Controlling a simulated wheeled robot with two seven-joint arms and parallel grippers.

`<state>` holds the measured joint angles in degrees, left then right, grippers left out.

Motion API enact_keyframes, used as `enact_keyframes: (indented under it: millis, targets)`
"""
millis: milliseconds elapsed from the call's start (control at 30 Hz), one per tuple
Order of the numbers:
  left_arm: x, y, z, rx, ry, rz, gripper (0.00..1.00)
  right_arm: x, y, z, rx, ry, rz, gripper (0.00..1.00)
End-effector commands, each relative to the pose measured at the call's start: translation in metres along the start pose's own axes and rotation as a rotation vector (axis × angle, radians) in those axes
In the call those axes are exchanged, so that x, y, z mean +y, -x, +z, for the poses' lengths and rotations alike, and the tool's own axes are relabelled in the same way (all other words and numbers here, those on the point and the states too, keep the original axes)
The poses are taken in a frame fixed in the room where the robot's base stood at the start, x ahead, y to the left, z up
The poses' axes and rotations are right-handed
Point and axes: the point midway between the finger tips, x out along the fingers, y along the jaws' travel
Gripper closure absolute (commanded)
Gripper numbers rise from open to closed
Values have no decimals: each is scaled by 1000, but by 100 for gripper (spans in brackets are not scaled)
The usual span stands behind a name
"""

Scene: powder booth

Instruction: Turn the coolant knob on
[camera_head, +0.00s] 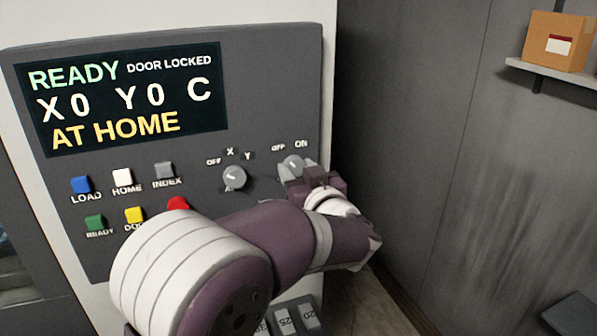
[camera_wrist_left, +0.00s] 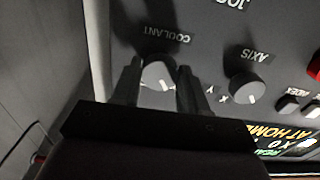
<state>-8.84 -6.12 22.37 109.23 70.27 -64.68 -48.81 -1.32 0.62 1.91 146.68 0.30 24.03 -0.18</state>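The coolant knob (camera_head: 292,163) is a grey round knob under the OFF and ON marks, at the right of the dark control panel (camera_head: 270,75). In the left wrist view, upside down, the coolant knob (camera_wrist_left: 157,73) sits between the two dark fingers of my left gripper (camera_wrist_left: 159,82). The fingers flank it and look open; firm contact cannot be made out. The knob's white pointer mark faces the OFF side. In the head view my left gripper (camera_head: 305,172) is at the knob and partly covers it. My right gripper is not in view.
The axis knob (camera_head: 234,177) is close to the left. Coloured buttons, including a blue one (camera_head: 80,184), lie farther left. The screen (camera_head: 125,95) reads READY, DOOR LOCKED, AT HOME. A cardboard box (camera_head: 555,40) stands on a wall shelf at right.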

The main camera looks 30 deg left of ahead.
Motion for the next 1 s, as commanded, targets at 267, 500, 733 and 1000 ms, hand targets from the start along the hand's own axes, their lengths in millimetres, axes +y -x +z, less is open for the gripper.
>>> enact_keyframes:
  millis: [267, 500, 733, 1000]
  targets:
    - [0, 0, -2, 0, -15, -1, 87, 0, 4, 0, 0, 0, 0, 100]
    - [0, 0, -5, -2, -119, 0, 87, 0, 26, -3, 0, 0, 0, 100]
    - [0, 0, -8, -3, -313, -1, 87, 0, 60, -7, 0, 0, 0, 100]
    - [-1, 0, -8, -3, -570, 0, 87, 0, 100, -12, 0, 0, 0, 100]
